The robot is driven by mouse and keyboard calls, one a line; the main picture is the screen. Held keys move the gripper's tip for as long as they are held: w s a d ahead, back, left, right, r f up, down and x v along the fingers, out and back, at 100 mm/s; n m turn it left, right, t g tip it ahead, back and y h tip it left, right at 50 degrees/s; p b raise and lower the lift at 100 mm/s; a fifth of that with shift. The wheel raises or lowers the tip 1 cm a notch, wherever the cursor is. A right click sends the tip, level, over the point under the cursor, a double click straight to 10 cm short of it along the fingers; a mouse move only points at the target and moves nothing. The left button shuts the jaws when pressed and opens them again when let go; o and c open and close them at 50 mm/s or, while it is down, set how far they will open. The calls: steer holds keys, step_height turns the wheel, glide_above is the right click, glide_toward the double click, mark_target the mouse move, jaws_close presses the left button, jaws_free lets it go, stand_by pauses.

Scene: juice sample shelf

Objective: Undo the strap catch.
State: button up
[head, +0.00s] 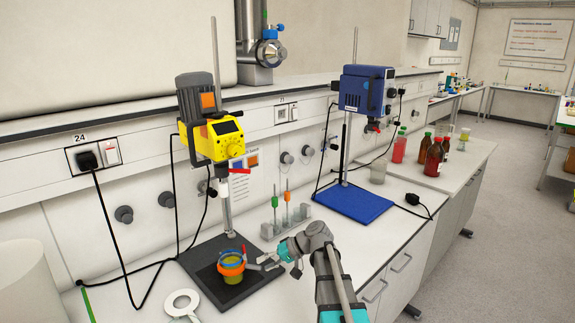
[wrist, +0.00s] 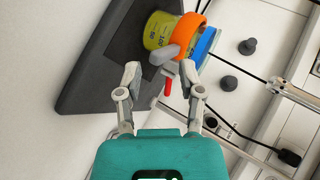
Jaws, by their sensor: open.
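A beaker (head: 232,273) of yellow-green liquid stands on the black stand base (head: 205,262), with an orange strap (head: 231,265) around it and a blue ring above. In the wrist view the orange strap (wrist: 190,36) circles the beaker (wrist: 158,30), and the blue ring (wrist: 206,45) shows beside it. A grey catch piece (wrist: 163,54) sticks out from the strap, and a small red lever (wrist: 168,86) lies near it. My gripper (wrist: 162,76) is open, its fingertips either side of the grey piece and red lever. I cannot tell if they touch. In the head view my gripper (head: 271,262) is right of the beaker.
A yellow stirrer (head: 215,137) hangs on its rod above the beaker. A small rack (head: 285,221) with green and orange tools stands behind my gripper. A blue stirrer (head: 365,88) and its base (head: 354,202) stand to the right. A white ring (head: 182,304) lies at front left.

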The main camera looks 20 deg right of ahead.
steer(key=s+a+h+p, duration=0.1)
steer(key=s+a+g+h+p, duration=0.1)
steer(key=s, duration=0.1)
steer(key=s+a+h+p, duration=0.1)
steer(key=s, duration=0.1)
steer(key=shift+a+g, duration=0.3)
steer(key=shift+g, duration=0.1)
steer(key=s+h+p, duration=0.1)
steer(key=s+a+h+p, duration=0.1)
steer(key=p, duration=0.1)
steer(key=shift+s+r+n+g, duration=0.1)
steer(key=shift+s+n+g, duration=0.2)
steer(key=shift+s+g, duration=0.1)
steer(key=s+r+g+h+p, duration=0.1)
steer(key=s+r+h+p, duration=0.3)
steer(key=s+h+p, duration=0.25)
steer(key=w+d+r+n+t+h+p, duration=0.1)
steer(key=w+d+r+t+h+p, duration=0.3)
steer(key=w+d+r+t, duration=0.5)
steer(key=w+d+r+n+t+h+p, duration=0.1)
steer(key=w+d+r+n+t+p, duration=0.1)
steer(key=w+r, duration=0.4)
steer(key=w+d+r+n+t+p, duration=0.2)
steer(key=w+d+r+n, duration=0.1)
steer(key=w+r, duration=0.3)
steer(key=shift+w+r+t+h+p, duration=0.3)
steer(key=shift+r+t+h+p, duration=0.1)
steer(key=shift+r, duration=0.5)
